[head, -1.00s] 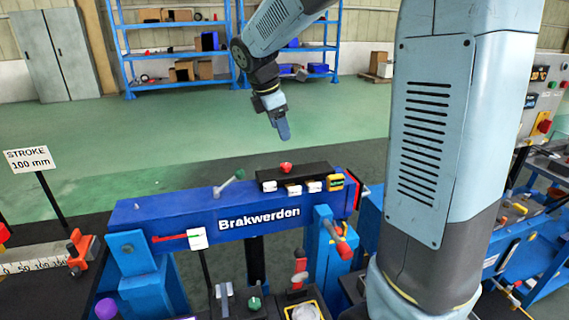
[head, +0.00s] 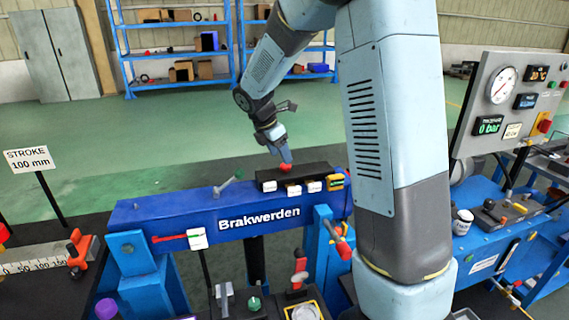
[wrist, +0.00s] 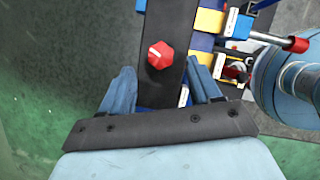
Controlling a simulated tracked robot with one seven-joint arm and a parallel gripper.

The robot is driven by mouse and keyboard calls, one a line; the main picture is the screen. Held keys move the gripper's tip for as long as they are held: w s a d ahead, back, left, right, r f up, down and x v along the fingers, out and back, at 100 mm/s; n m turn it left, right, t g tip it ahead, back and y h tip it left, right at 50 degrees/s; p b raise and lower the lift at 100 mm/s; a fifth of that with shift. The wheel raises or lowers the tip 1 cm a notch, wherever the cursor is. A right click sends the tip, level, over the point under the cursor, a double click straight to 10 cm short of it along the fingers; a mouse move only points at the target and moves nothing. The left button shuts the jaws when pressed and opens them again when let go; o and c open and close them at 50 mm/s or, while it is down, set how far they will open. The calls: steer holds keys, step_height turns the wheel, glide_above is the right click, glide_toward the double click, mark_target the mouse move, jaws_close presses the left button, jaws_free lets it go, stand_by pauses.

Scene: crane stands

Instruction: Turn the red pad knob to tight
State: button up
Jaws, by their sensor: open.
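The red pad knob (head: 285,168) sits on top of a black block (head: 268,180) on the blue Brakwerden beam (head: 150,212). In the wrist view the knob (wrist: 160,55) is a red faceted knob with a white pointer line, just ahead of and between the fingers. My gripper (wrist: 165,85) is open and empty, with one blue finger on each side of the black block's line. In the head view my gripper (head: 286,157) is right above the knob, pointing down. Whether a finger touches the knob cannot be told.
A red-handled lever (head: 343,250) is below right. A gauge panel (head: 505,100) stands at right. Open floor lies behind the beam.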

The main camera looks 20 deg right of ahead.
mark_target(286, 168)
steer(key=shift+x, duration=2.4)
steer(key=shift+c, duration=0.2)
steer(key=c, duration=1)
